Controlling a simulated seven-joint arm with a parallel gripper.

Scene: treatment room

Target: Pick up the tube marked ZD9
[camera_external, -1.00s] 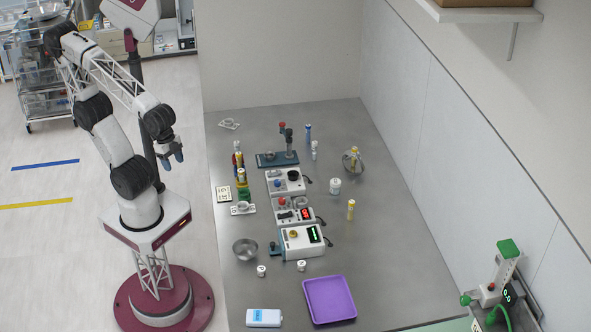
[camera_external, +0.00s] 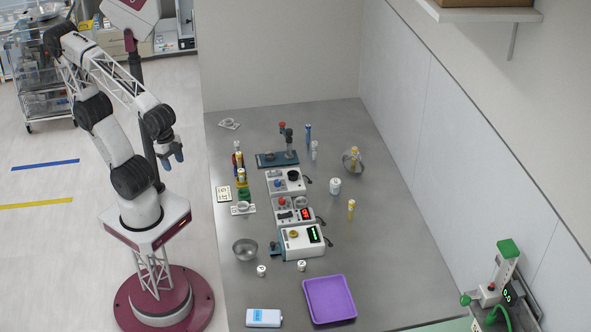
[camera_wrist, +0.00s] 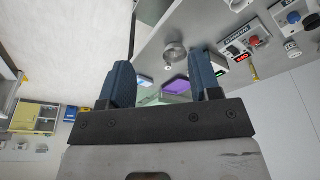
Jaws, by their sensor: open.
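No marking ZD9 can be read on any tube. Several tube-like things stand on the grey table (camera_external: 400,270): a blue one (camera_external: 308,134) and a white one (camera_external: 314,150) at the back, a yellow one (camera_external: 351,209) right of the devices, and a yellow one (camera_external: 354,155) in a grey bowl (camera_external: 347,165). More stand in a coloured group (camera_external: 240,177) at the table's left edge. My gripper (camera_external: 176,153) is open and empty, in the air left of the table. In the wrist view its two blue fingers (camera_wrist: 163,78) are apart with nothing held between them.
Devices with knobs (camera_external: 302,240) line the table's middle, with a stand (camera_external: 280,158) behind them. A metal bowl (camera_external: 245,249), white jars (camera_external: 335,186), a purple tray (camera_external: 330,299) and a white-blue box (camera_external: 263,317) also stand there. The table's right side is mostly clear.

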